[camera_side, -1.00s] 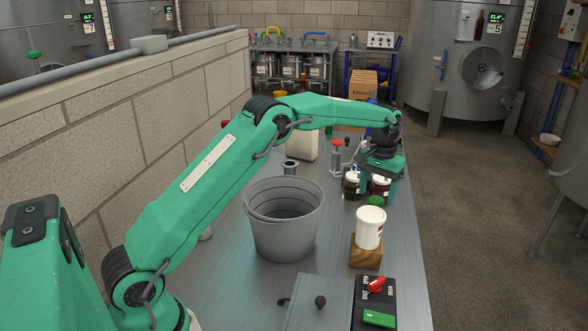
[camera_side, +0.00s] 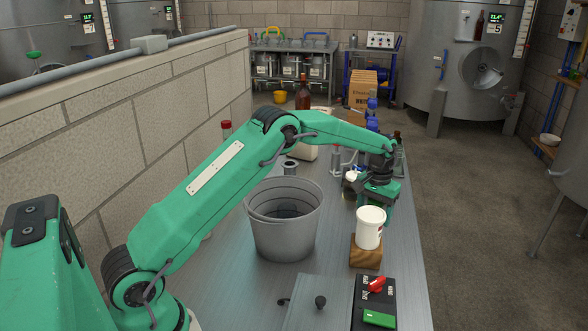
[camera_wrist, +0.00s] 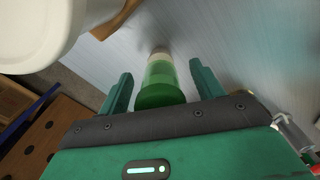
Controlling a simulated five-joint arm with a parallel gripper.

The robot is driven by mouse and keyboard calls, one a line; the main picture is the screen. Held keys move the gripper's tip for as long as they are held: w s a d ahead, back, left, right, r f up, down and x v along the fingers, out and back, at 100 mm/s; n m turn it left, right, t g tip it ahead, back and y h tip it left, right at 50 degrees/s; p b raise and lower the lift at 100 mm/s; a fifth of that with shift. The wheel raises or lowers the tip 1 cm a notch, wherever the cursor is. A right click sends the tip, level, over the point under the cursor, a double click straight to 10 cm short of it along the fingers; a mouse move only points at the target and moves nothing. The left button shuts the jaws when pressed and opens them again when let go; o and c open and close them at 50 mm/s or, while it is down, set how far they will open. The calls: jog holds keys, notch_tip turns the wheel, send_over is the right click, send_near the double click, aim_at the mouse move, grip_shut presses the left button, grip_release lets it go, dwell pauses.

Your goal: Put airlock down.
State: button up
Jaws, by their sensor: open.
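A slim cylinder with a green cap, clear green body and pale lower end, which looks like the airlock (camera_wrist: 160,84), is between my fingers in the wrist view. My gripper (camera_wrist: 161,72) is open, with a finger on each side of it and gaps showing. The pale end points toward the grey table; I cannot tell whether it touches. In the side view my gripper (camera_side: 374,207) is low over the right side of the table, just behind the white tub (camera_side: 370,228); the airlock is hidden there.
The white tub stands on a wooden block (camera_side: 366,252), close to my gripper. A grey bucket (camera_side: 284,240) stands to the left. A switch box (camera_side: 376,303) is at the front. A brown bottle (camera_side: 303,96) stands at the back. Bare table lies between bucket and block.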

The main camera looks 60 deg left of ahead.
jog(key=c, duration=1.1)
jog(key=shift+w, duration=0.2)
jog(key=shift+w+a, duration=0.15)
jog(key=shift+w, duration=1.35)
jog(key=shift+w+a, duration=0.1)
jog(key=shift+w, duration=1.4)
jog(key=shift+w, duration=0.25)
jog(key=o, duration=1.1)
